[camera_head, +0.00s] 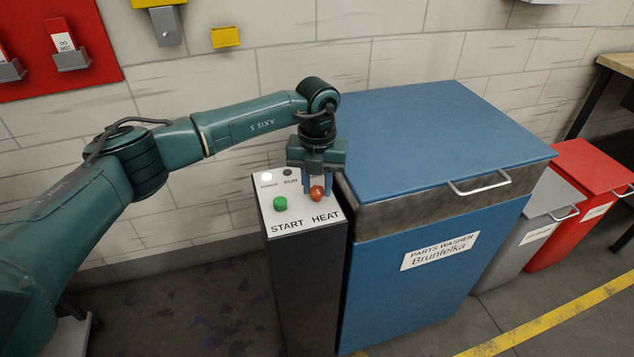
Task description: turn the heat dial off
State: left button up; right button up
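The heat dial (317,193) is a small red-orange knob above the word HEAT on the white sloped top of a dark control pedestal (305,285). A green START button (280,203) sits left of the dial. My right gripper is not in view.
A blue parts washer (410,290) with a closed lid stands right against the pedestal. Grey (520,260) and red bins (575,235) stand further right. A red board (60,90) hangs on the wall at upper left. Open floor lies left of the pedestal.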

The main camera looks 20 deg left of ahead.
aim_at(317, 189)
pick_arm(q)
jog(key=o, duration=0.4)
jog(key=shift+o, duration=0.2)
jog(key=shift+r, duration=0.1)
notch_tip(317, 189, up, 13)
jog(key=b, duration=0.1)
